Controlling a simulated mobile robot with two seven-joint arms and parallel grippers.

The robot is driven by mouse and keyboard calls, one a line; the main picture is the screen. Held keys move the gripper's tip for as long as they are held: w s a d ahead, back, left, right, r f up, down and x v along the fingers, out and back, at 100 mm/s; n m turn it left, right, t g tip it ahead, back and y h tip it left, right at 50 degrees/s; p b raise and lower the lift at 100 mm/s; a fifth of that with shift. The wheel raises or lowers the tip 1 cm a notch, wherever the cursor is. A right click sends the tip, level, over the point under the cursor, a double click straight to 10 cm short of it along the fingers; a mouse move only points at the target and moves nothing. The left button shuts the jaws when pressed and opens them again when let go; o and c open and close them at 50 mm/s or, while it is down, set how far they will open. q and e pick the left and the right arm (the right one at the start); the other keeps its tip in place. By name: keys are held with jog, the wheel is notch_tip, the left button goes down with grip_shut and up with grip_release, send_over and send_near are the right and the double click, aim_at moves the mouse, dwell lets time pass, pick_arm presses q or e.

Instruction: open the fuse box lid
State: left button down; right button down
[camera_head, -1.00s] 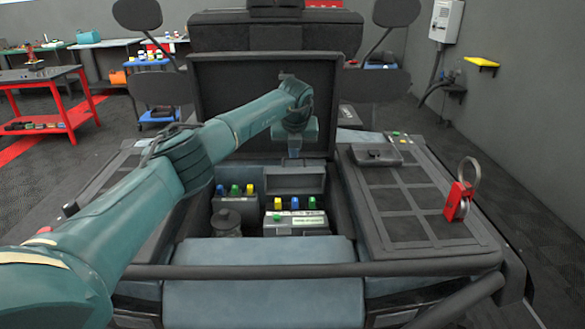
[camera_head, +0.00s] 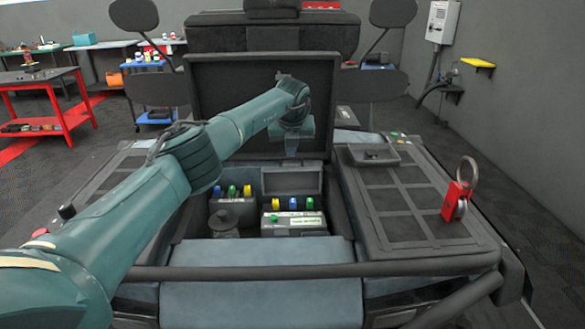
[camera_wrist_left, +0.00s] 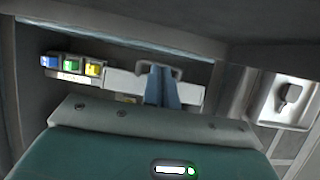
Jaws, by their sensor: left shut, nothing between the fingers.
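The fuse box (camera_head: 292,183) sits in the open bay, behind a battery-like block. A grey framed panel on it, which looks like its lid, appears raised and faces me. My left gripper (camera_head: 291,155) points down just above and behind the panel's top edge. Its fingers are together and empty. The left wrist view shows the fingers (camera_wrist_left: 161,85) in front of a pale grey bar (camera_wrist_left: 125,83), perhaps the lid's edge. I cannot tell whether they touch it. My right gripper is not in view.
A block with coloured caps (camera_head: 295,224) and a dark round cap (camera_head: 224,222) stand in the bay. The raised hood (camera_head: 262,90) closes off the back. A red key-like handle (camera_head: 457,201) is on the right deck. A red table (camera_head: 42,90) stands far left.

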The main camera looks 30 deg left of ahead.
aim_at(291, 171)
pick_arm(q)
jog(key=shift+s+r, duration=0.15)
jog(key=shift+r, duration=0.25)
jog(key=shift+s+d+r+b, duration=0.65)
jog(key=shift+s+r, duration=0.15)
jog(key=shift+s, duration=0.1)
jog(key=shift+s+d, duration=0.15)
jog(key=shift+s, duration=0.2)
jog(key=s+d+b, duration=0.2)
jog(key=s+d, duration=0.3)
jog(key=s, duration=0.3)
jog(key=shift+s+d+b, duration=0.15)
jog(key=shift+s+b, duration=0.05)
jog(key=shift+b, duration=0.1)
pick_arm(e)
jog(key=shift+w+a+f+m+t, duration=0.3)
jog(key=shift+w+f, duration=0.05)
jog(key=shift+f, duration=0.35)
